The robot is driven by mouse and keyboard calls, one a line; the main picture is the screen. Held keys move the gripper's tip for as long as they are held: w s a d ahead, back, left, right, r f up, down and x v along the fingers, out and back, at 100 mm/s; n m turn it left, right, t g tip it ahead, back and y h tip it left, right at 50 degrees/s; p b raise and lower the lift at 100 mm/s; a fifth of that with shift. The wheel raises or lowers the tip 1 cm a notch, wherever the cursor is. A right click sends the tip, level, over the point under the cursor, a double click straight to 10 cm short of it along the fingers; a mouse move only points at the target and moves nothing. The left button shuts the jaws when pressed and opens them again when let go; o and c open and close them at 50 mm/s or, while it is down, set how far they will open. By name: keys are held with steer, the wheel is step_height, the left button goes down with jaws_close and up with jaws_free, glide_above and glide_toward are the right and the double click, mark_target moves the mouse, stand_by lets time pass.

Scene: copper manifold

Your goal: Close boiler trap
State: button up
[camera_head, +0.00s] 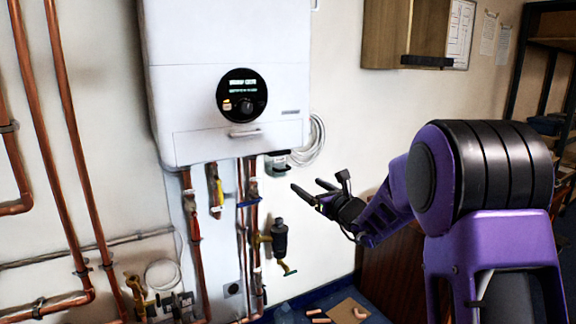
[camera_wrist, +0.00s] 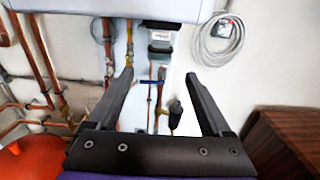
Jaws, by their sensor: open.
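The white boiler (camera_head: 230,100) hangs on the wall at the upper left of the head view. Its lower front panel (camera_head: 205,148) has a small handle (camera_head: 245,133) and looks flush with the front. A small grey unit (camera_head: 277,165) hangs under the boiler's right end; it also shows in the wrist view (camera_wrist: 160,42), beyond my fingers. I cannot tell which part is the trap. My gripper (camera_head: 308,187) is open and empty, to the right of and below the boiler, apart from it. In the wrist view its two fingers (camera_wrist: 159,77) point toward the pipes below the boiler.
Copper pipes (camera_head: 68,130) run along the wall at left, and several valves hang below the boiler. A dark fitting (camera_head: 279,240) stands out below the grey unit. A coiled white cable (camera_head: 310,140) hangs right of the boiler. A wooden cabinet (camera_head: 385,35) is at upper right.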

glide_toward(278, 164)
steer(key=w, duration=0.1)
steer(key=w+a+f, duration=0.1)
steer(key=w, duration=0.1)
steer(key=w+a, duration=0.1)
steer(key=w, duration=0.1)
steer(key=shift+a+f+p, duration=0.15)
steer(key=shift+a+p, duration=0.1)
steer(key=shift+p, duration=0.15)
jaws_close()
